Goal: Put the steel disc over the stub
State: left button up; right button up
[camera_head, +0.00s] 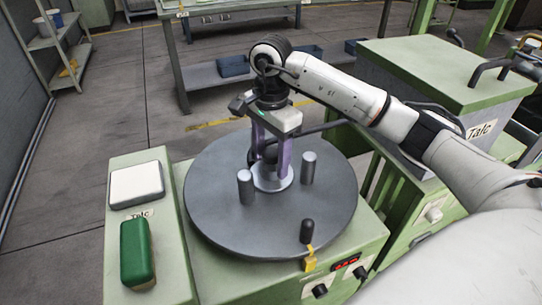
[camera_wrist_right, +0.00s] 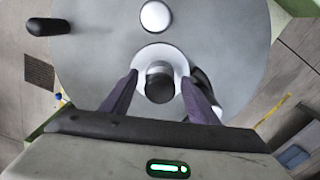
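The steel disc (camera_head: 273,184) is a pale, shiny flat ring low over the middle of the grey round plate (camera_head: 215,215). In the right wrist view the disc (camera_wrist_right: 152,53) shows around a dark-topped stub (camera_wrist_right: 160,88) at its centre. Whether the disc lies flat on the plate or just above it, I cannot tell. My right gripper (camera_head: 271,172) points down, its purple fingers at two opposite sides of the disc's rim, apparently closed on it. The fingers partly hide the stub in the head view. My left gripper is out of view.
Steel posts stand on the plate left (camera_head: 246,187) and right (camera_head: 308,167) of the disc, close to the fingers. A black knob (camera_head: 307,230) stands near the front edge. A white block (camera_head: 136,184) and a green block (camera_head: 137,252) lie on the left bench.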

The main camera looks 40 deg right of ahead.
notch_tip(320, 180, up, 12)
jog(key=p, duration=0.1)
jog(key=shift+r, duration=0.15)
dwell(0.5)
